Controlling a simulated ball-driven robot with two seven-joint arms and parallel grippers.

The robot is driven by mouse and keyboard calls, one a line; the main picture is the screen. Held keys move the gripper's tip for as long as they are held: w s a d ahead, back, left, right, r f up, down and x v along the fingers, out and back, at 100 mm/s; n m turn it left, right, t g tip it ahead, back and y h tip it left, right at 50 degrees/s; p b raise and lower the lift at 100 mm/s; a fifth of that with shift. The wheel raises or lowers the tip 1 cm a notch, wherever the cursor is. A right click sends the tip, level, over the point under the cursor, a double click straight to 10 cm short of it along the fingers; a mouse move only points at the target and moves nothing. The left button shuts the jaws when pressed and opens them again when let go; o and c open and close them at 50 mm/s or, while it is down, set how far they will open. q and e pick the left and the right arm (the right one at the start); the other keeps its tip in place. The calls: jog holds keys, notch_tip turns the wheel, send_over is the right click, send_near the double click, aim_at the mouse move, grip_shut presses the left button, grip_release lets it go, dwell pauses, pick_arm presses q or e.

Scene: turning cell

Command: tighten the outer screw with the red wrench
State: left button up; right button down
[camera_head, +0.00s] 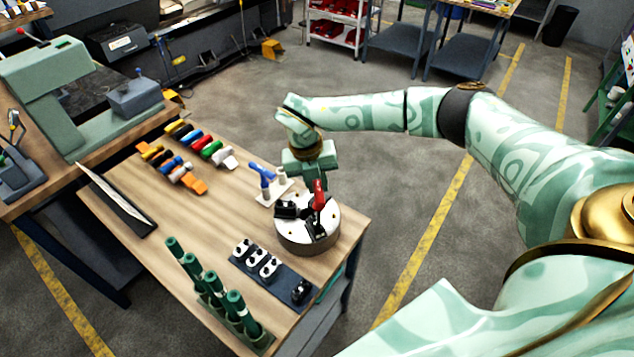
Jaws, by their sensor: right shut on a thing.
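A red wrench (319,197) stands upright over a round silver chuck (296,235) at the right part of the wooden bench. My right gripper (318,184) comes down from above behind the chuck and is shut on the red wrench. The wrench's lower end is over a black jaw block (320,229) on the chuck face; I cannot tell whether it sits in a screw. Another black jaw block (287,210) is at the left of the chuck face. The outer screw itself is too small or hidden to make out. My left gripper is not in view.
A blue-handled tool (263,175) stands in a white holder (274,194) close behind the chuck. A dark tray (255,277) with white and black blocks and a rack of green cylinders (254,331) lie in front.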

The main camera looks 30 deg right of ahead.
jog(key=n, duration=0.4)
jog(key=shift+s+a+t+b, duration=0.1)
jog(key=shift+a+t+b, duration=0.05)
jog(key=shift+t+b, duration=0.2)
jog(key=n+t, duration=0.1)
jog(key=n, duration=0.4)
jog(key=shift+n+b, duration=0.3)
jog(key=shift+n, duration=0.1)
jog(key=n+p, duration=0.2)
jog(key=n, duration=0.1)
jog(key=shift+s+r+n+t+p, duration=0.15)
jog(key=shift+r+n+t+p, duration=0.1)
jog(key=shift+r+n+p, duration=0.1)
jog(key=n+p, duration=0.1)
jog(key=n, duration=0.2)
jog(key=shift+s+a+y, duration=0.1)
jog(key=shift+y, duration=0.3)
jog(key=shift+f+n+t, duration=0.3)
jog(key=shift+f+n, duration=0.1)
jog(key=shift+n, duration=0.25)
jog(key=shift+f+b, duration=0.35)
jog(key=shift+f, duration=0.25)
jog(key=shift+s+a+p, duration=0.1)
jog(key=shift+p, duration=0.25)
jog(key=shift+f+b, duration=0.35)
jog(key=shift+f, duration=0.15)
